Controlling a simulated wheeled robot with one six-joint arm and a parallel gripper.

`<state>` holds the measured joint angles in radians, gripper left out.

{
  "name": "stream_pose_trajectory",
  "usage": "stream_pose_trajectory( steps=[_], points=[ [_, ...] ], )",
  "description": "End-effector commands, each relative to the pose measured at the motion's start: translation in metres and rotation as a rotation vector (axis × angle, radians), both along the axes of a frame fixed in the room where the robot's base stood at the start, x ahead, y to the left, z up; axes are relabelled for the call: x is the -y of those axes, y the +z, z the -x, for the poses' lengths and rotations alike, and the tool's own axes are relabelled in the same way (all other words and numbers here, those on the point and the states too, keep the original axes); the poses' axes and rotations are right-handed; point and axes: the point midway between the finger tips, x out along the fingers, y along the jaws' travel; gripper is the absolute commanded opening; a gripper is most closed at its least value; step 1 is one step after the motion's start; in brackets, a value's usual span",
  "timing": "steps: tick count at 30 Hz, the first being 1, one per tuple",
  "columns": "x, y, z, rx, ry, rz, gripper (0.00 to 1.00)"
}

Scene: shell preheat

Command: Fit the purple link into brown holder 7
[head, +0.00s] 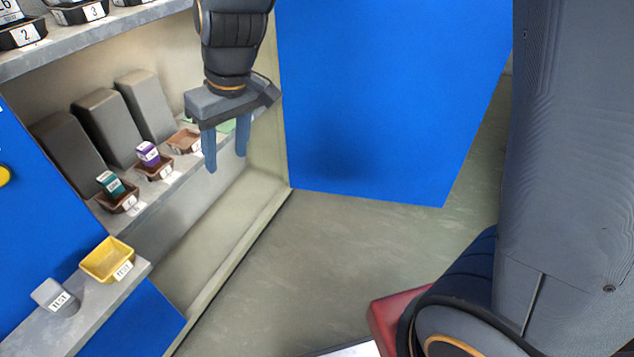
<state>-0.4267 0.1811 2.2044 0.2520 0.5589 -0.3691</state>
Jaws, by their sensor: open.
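The purple link (147,152), a small purple and white block, stands in the middle brown holder (153,172) on the lower shelf, with its upper part above the rim. That holder's label is too small to read surely, so I cannot tell which one is 7. A teal link (109,183) stands in the nearer brown holder (120,203). The farther brown holder (181,143) looks empty from here. My gripper (226,165) is open and empty, fingers pointing down, to the right of the purple link and apart from it. Whether the link is fully seated cannot be told.
Grey blocks (108,128) lean behind the holders. A green item (227,126) is partly hidden behind my gripper. An upper shelf (110,27) holds dark holders. A yellow tray (107,259) sits on a front ledge.

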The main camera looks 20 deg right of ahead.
Motion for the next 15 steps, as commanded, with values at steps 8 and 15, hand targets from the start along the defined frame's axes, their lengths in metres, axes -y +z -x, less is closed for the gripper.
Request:
stream_pose_trajectory(
  steps=[8, 15],
  points=[
    [0.093, 0.033, 0.108, -0.118, -0.214, 0.070, 0.47],
    [0.134, 0.035, 0.164, -0.175, -0.327, 0.119, 0.47]
  ],
)
